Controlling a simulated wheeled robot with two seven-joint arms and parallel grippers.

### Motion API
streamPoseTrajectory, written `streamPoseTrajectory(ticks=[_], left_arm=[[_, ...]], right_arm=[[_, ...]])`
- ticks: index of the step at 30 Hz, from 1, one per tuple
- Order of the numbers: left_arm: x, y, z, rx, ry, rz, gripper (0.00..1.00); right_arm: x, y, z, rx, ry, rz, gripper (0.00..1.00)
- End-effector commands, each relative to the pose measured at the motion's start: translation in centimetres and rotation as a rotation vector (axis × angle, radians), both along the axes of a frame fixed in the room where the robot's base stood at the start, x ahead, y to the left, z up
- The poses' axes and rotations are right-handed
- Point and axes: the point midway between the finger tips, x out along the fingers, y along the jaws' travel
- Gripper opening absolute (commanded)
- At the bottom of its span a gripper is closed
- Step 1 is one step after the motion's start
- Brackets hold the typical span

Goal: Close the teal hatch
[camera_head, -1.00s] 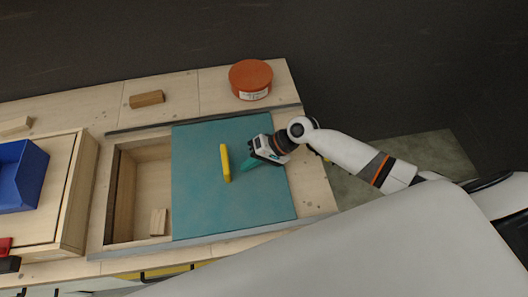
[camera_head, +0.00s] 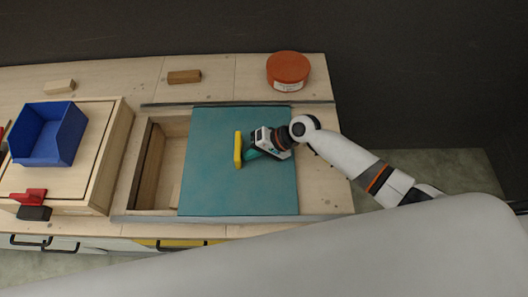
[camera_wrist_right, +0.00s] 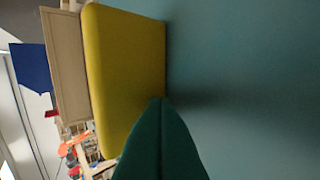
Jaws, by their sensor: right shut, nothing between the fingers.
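The teal hatch (camera_head: 215,190) is a flat sliding panel on the wooden bench, covering most of a framed opening. An open gap (camera_head: 160,175) shows on its left side. A yellow upright bar handle (camera_head: 238,149) stands on the hatch and also fills much of the right wrist view (camera_wrist_right: 125,75). My right gripper (camera_head: 250,154) is low over the hatch, just right of the handle. Its teal fingers (camera_wrist_right: 162,135) are shut and empty, with the tips at or very near the handle's right face; exact contact is hard to tell. My left gripper is not in view.
Dark rails (camera_head: 215,104) run along the hatch. Behind it stand an orange tin (camera_head: 288,70) and a wooden block (camera_head: 184,77). The hatch top is otherwise clear.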

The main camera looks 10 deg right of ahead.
Motion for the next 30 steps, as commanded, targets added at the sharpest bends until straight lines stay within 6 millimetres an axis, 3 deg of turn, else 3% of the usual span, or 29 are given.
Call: streamPoseTrajectory(ticks=[1,6,15,21,30], left_arm=[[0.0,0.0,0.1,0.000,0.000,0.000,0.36],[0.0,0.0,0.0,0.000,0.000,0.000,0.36],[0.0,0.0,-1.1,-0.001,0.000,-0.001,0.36],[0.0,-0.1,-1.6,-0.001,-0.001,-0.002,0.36],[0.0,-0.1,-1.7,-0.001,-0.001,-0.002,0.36]], right_arm=[[0.3,1.8,0.3,0.007,-0.002,0.002,0.00],[1.3,6.8,0.2,0.007,-0.001,0.003,0.00],[2.8,14.1,0.0,0.005,0.000,0.002,0.00],[3.3,16.7,0.0,0.003,0.000,0.002,0.00],[3.5,17.6,0.1,0.002,-0.001,0.001,0.00]])
